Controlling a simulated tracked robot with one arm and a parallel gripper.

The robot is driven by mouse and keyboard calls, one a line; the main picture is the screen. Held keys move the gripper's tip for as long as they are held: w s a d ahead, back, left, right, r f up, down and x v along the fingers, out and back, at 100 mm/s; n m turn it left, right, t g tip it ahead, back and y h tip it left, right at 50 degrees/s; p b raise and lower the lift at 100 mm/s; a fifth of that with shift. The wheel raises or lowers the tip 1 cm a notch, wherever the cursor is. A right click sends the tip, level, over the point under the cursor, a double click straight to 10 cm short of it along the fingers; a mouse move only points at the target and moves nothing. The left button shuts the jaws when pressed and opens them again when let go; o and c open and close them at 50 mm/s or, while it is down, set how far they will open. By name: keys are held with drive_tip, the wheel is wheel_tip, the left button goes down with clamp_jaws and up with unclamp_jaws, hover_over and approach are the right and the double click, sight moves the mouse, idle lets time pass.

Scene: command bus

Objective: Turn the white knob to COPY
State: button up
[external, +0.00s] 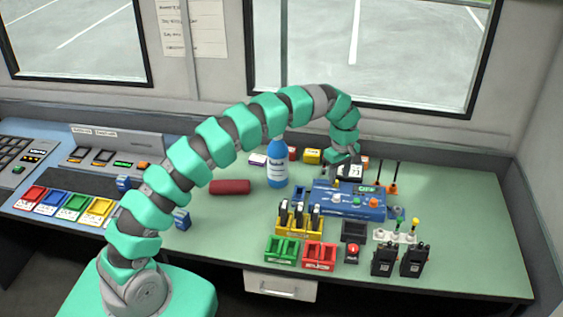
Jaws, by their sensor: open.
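A blue control console (325,208) stands on the right half of the green desk. A small pale knob (337,199) shows on its top left of the middle, and it looks like the white knob. Its pointer and the COPY lettering are too small to read. A small green display or label sits at the console's back right. My arm arches over the desk from the lower left, and my gripper (339,167) points down above the console's back edge, apart from the knob. My gripper is open, and its fingers are small and hard to make out here.
A blue bottle (277,165) and a dark red cylinder (230,187) stand and lie left of the console. A yellow rack (297,224), green and red trays, a red button (352,251) and black radios (385,259) crowd the front. Orange-based antennas (391,188) rise at right.

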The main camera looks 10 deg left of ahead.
sight(337, 195)
wheel_tip(337, 195, down, 8)
drive_tip(key=shift+f, duration=0.1)
idle(0.4)
clamp_jaws()
